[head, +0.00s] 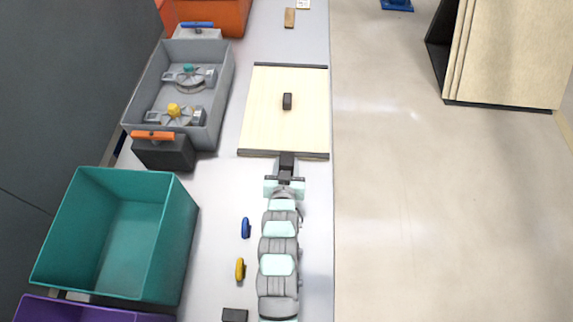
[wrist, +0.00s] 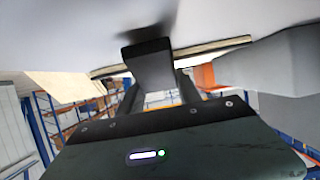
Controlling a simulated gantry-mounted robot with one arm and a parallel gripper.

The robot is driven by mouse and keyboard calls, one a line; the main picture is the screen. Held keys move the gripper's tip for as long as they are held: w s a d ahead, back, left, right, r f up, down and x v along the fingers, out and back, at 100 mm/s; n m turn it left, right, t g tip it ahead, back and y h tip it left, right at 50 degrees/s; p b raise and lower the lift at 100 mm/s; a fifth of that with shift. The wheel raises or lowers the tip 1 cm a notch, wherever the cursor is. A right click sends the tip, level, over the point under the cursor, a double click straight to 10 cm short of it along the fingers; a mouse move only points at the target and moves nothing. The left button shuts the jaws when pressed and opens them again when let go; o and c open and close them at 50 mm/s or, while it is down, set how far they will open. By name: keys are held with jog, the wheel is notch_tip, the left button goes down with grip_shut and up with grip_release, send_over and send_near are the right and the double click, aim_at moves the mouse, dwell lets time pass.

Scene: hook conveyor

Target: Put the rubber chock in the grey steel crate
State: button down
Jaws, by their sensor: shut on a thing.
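My gripper (head: 286,170) is shut on a black, flared block, which looks like the rubber chock (wrist: 150,66). In the wrist view the chock sits between the fingers, close to the pale work surface, with a dark shadow beside it. I cannot tell whether it touches the surface. In the head view the gripper is at the near edge of the pale wooden board, and the chock is hard to separate from the dark fingers. The grey steel crate (head: 222,110) stands to the left, beyond the gripper. It holds metal parts with a teal and a yellow knob.
The wooden board (head: 265,125) has dark end strips and a black block (head: 287,101) on it. A dark box with an orange handle (head: 165,152) stands before the crate. A teal bin (head: 180,240), blue and yellow pieces (head: 240,269) and a black block (head: 235,315) are nearer.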

jog(key=shift+f, duration=0.25)
jog(key=shift+f, duration=0.1)
jog(key=c, duration=0.8)
grip_release()
jog(key=shift+f, duration=0.1)
jog(key=shift+c, duration=0.2)
jog(key=shift+r, duration=0.25)
jog(key=shift+s+r, duration=0.15)
jog(key=shift+s, duration=0.2)
jog(key=v, duration=1)
jog(key=shift+s, duration=0.1)
jog(key=shift+o, duration=0.5)
jog(key=shift+s+r, duration=0.15)
jog(key=shift+s, duration=0.35)
